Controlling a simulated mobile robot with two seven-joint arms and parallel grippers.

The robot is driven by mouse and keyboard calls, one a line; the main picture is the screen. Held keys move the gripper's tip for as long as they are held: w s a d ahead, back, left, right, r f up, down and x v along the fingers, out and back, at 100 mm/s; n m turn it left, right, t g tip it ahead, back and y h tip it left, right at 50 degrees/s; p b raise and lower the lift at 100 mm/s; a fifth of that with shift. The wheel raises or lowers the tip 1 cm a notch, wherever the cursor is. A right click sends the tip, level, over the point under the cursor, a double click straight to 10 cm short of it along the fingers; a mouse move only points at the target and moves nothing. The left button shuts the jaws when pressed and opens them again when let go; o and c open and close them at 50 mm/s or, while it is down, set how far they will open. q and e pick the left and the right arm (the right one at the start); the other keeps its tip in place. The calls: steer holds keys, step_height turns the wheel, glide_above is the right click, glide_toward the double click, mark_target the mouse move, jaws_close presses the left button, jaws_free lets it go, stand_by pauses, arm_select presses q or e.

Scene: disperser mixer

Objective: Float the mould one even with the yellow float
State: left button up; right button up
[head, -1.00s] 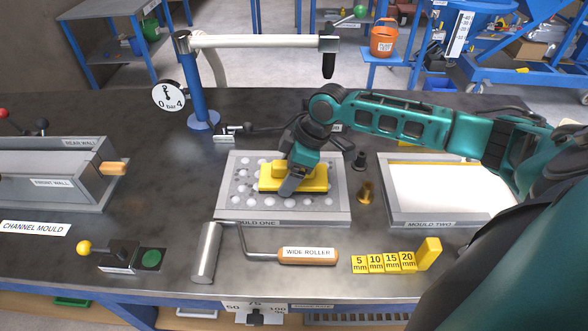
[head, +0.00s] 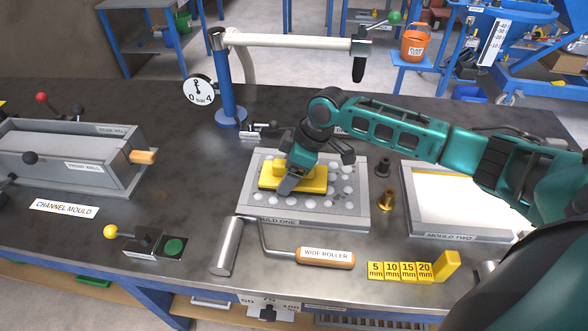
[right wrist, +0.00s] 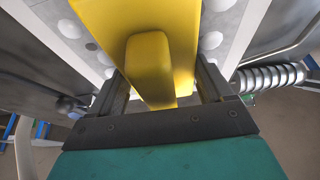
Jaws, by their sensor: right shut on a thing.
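Mould one (head: 300,222) is a grey tray on the bench, its surface dotted with several white round spots. The spots show most clearly on its right part. The yellow float (head: 312,187) lies over the left-middle part of the mould, near its left rim. My right gripper (head: 290,181) is shut on the float's handle from above. In the right wrist view the handle (right wrist: 150,65) sits between the two fingers, with white spots on both sides of the float. The surface under the float is hidden. My left gripper is out of view.
Mould two (head: 455,236) stands right of mould one. Dark and brass pegs (head: 386,199) stand between them. The wide roller (head: 325,257) and yellow thickness blocks (head: 400,271) lie in front. A blue post (head: 228,95) with a white arm rises behind. The channel mould (head: 70,160) is at left.

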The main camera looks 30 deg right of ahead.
mark_target(324, 177)
steer(key=shift+w+a, duration=0.55)
steer(key=shift+a, duration=0.25)
steer(key=shift+s+d+p, duration=0.25)
steer(key=shift+s+d, duration=0.5)
steer(key=shift+d, duration=0.3)
steer(key=shift+s+d+p, duration=0.25)
steer(key=shift+s+d, duration=0.5)
steer(key=shift+d, duration=0.3)
steer(key=shift+s+d+f, duration=0.1)
steer(key=shift+s+d, duration=0.65)
steer(key=shift+d, duration=0.2)
steer(key=shift+s+d, duration=0.75)
steer(key=shift+d, duration=0.2)
steer(key=shift+w+a, duration=0.8)
steer(key=shift+a, duration=0.25)
steer(key=shift+w+a, duration=0.75)
steer(key=shift+a, duration=0.25)
steer(key=shift+r, duration=0.2)
steer(key=shift+r, duration=2.9)
